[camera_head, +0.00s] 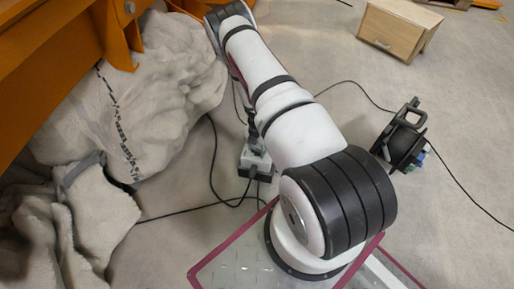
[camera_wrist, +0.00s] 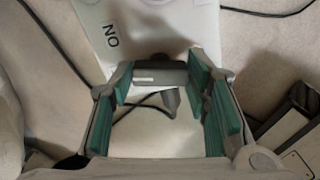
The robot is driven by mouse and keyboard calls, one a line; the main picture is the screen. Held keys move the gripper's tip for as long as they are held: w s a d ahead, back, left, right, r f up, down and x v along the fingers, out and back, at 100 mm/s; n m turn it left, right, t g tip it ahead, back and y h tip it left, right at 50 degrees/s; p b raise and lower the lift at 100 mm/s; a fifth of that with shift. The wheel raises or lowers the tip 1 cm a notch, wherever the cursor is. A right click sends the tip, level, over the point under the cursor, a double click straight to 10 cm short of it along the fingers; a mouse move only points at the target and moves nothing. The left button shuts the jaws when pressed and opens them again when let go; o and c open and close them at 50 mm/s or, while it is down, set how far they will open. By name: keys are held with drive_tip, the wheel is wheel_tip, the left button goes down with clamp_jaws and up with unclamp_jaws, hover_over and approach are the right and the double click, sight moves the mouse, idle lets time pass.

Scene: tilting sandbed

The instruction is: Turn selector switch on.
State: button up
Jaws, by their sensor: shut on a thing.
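The white switch box (camera_wrist: 145,28) fills the upper middle of the wrist view, with black "ON" lettering upside down on its face. Its grey selector knob (camera_wrist: 158,74) spans the space between my fingertips. My gripper (camera_wrist: 160,80), with green finger pads, is shut on this knob, a pad at each end. A grey cable fitting and a dark cable show below the knob. In the head view the box (camera_head: 256,162) stands on the floor past my arm. The gripper there is small and partly hidden by my arm, and the knob cannot be made out.
Pale bulky sacks (camera_head: 160,75) lie left of the box, under an orange frame (camera_head: 50,45). A black cable reel (camera_head: 403,145) stands to the right. A wooden cabinet (camera_head: 395,30) is at the back right. Dark cables cross the floor around the box.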

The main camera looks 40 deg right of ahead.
sight(257, 150)
drive_tip(key=m, duration=0.4)
drive_tip(key=shift+m, duration=0.3)
drive_tip(key=m, duration=0.4)
drive_tip(key=shift+m, duration=0.3)
drive_tip(key=o, duration=1.2)
drive_tip(key=shift+c, duration=0.2)
wheel_tip(257, 150, up, 12)
